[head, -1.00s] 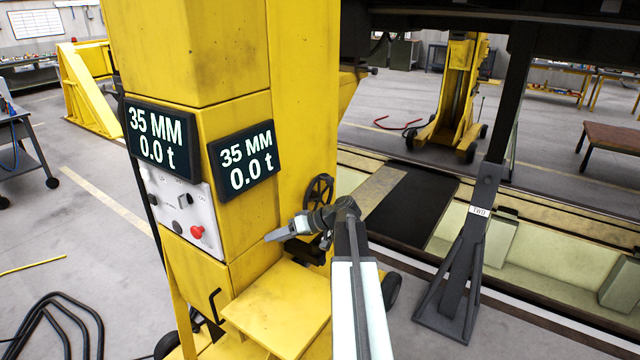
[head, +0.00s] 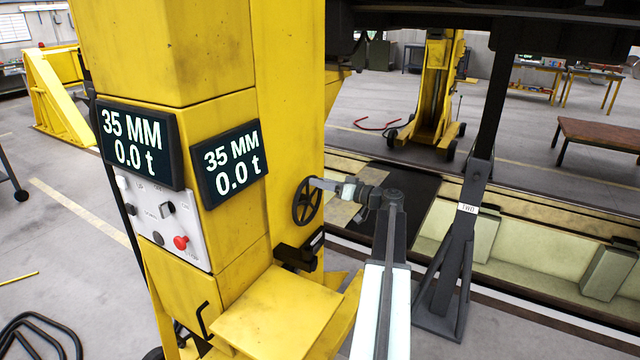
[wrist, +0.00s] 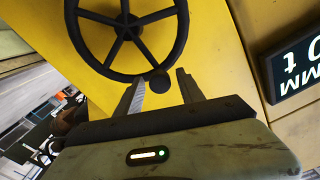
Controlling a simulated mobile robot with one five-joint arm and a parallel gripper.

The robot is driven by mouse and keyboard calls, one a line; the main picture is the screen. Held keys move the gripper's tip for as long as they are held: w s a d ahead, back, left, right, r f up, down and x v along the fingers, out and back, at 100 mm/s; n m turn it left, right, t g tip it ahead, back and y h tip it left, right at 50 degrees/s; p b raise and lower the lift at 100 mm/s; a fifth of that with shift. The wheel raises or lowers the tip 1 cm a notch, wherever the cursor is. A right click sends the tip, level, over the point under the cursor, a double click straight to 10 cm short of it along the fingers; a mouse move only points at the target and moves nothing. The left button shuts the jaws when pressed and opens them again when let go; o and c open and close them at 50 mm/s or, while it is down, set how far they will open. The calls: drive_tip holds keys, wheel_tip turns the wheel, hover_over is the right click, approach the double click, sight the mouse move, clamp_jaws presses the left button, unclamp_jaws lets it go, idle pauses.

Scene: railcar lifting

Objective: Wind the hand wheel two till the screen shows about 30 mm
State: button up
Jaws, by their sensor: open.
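The black spoked hand wheel (head: 308,201) is on the side of the yellow column (head: 292,120). In the wrist view the wheel (wrist: 125,32) fills the upper left, and its round knob (wrist: 158,80) is at the rim's lower edge. My gripper (head: 318,183) is at the wheel's right edge in the head view. In the wrist view my gripper (wrist: 160,88) is open, with the knob between its two fingertips. I cannot tell whether a finger touches it. Two screens, left (head: 140,143) and right (head: 229,163), both read 35 MM and 0.0 t.
A control panel (head: 160,218) with a red button is below the left screen. A yellow step (head: 275,315) juts out under the wheel. A dark stand (head: 447,255) labelled TWO is at the right, under the dark underframe (head: 450,18).

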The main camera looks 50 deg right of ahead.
drive_tip(key=shift+w+a, duration=0.15)
drive_tip(key=shift+w, duration=0.3)
clamp_jaws()
idle(1.1)
